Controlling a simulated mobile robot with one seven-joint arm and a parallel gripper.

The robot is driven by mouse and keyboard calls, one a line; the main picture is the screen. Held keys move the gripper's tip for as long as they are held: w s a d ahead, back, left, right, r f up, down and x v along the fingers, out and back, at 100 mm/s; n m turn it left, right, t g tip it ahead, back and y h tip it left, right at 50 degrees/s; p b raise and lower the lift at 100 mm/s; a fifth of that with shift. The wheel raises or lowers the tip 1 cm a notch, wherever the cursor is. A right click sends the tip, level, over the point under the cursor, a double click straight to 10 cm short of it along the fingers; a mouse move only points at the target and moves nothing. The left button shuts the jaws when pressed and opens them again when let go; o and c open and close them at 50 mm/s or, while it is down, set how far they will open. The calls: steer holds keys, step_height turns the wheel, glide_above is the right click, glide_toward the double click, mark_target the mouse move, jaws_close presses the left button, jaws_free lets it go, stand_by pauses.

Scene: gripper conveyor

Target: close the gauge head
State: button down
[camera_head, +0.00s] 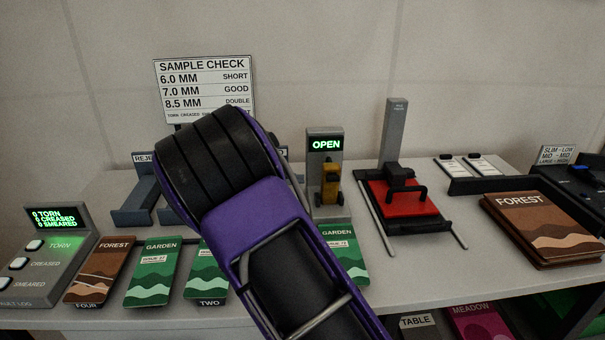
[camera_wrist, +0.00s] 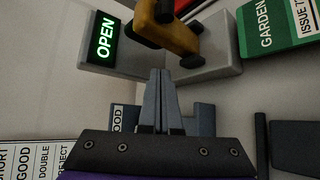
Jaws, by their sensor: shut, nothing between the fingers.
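The gauge (camera_head: 325,145) stands on the bench, a grey post whose screen reads OPEN in green. Its yellow head (camera_head: 330,178) sits on the front of the post, above a grey base (camera_head: 329,211). In the wrist view the yellow head (camera_wrist: 177,33) with dark ends shows at the top, next to the lit OPEN screen (camera_wrist: 106,39). My gripper (camera_wrist: 158,72) is shut and empty, its fingertips pointing toward the gauge base and close below the yellow head in the picture. I cannot tell whether they touch anything. In the head view my arm hides the gripper.
A green Garden booklet (camera_head: 343,248) lies just in front of the gauge. A red press-like fixture (camera_head: 405,198) stands to its right. More booklets (camera_head: 152,270) and a counter box (camera_head: 48,255) line the front left. A sample check sign (camera_head: 203,80) stands behind.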

steer(key=shift+t, duration=0.4)
steer(key=x, duration=1)
steer(key=shift+w+b, duration=0.4)
steer(key=shift+w, duration=0.2)
steer(key=shift+a+r, duration=0.1)
steer(key=shift+a, duration=0.05)
